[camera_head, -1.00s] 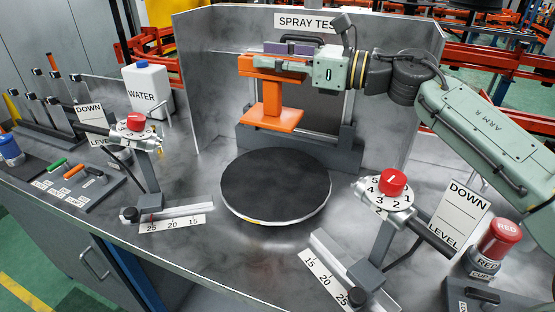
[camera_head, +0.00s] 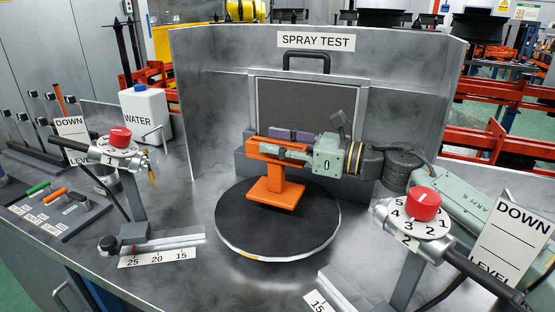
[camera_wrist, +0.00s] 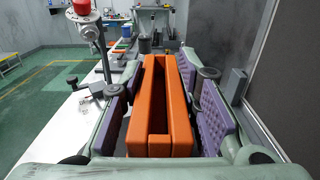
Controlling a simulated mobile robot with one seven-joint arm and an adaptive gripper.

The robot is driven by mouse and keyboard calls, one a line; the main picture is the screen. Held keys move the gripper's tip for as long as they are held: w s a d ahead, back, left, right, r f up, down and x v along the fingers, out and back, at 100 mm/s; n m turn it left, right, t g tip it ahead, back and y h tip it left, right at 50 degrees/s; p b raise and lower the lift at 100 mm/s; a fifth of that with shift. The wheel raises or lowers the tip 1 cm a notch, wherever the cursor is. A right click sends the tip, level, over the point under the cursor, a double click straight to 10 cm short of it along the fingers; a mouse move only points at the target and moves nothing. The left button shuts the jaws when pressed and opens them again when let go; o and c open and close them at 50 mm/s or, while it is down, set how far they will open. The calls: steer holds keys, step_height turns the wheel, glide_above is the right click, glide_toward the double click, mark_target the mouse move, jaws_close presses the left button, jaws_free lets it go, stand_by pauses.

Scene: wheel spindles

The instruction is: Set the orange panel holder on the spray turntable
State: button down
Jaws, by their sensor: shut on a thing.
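The orange panel holder (camera_head: 275,191) is upright, with a flat base, a post and a long slotted top. My gripper (camera_head: 285,147) reaches in from the right and is shut on its top part. In the wrist view the orange top (camera_wrist: 146,118) lies between the purple finger pads (camera_wrist: 215,122). The spray turntable (camera_head: 250,232) is a round black disc with a pale rim. The holder's base is over the back half of the disc, low to it. I cannot tell whether it touches.
A grey backdrop with a SPRAY TEST sign (camera_head: 316,40) and a framed dark panel (camera_head: 305,105) stands behind. Red-knobbed dial stands flank the disc at left (camera_head: 119,138) and right (camera_head: 422,205). A white water jug (camera_head: 148,118) stands at left. The disc's front is clear.

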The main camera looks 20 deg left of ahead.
mark_target(278, 159)
steer(key=shift+f+p, duration=0.35)
steer(key=shift+f, duration=1.4)
steer(key=c, duration=1.2)
jaws_free()
steer(key=shift+r, duration=0.25)
steer(key=shift+s+d+f+b, duration=0.1)
steer(key=shift+d+b, duration=1)
steer(key=shift+d, duration=1.9)
steer(key=shift+s+d+f+b, duration=0.1)
steer(key=shift+d+b, duration=1)
steer(key=shift+d, duration=1.9)
